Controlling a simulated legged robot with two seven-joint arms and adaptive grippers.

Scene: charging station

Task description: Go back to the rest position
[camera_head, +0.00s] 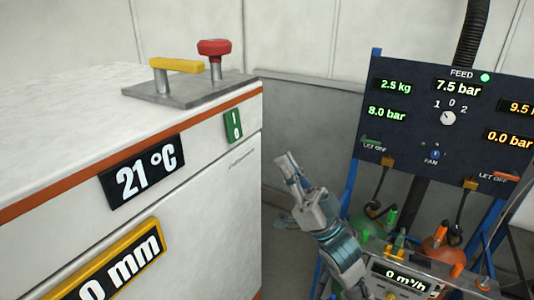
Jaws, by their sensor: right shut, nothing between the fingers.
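My right gripper (285,165) is in the middle of the head view, its arm coming up from the bottom right. Its fingers are together with nothing between them, pointing up and to the left. It is in the gap between the white cabinet (200,190) on the left and the dark control panel (455,130) on the right. It appears clear of both. My left gripper is not in this view.
Below the panel are hoses, valves, a green bottle, an orange bottle (440,252) and a flow display (404,279), close to my right arm.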

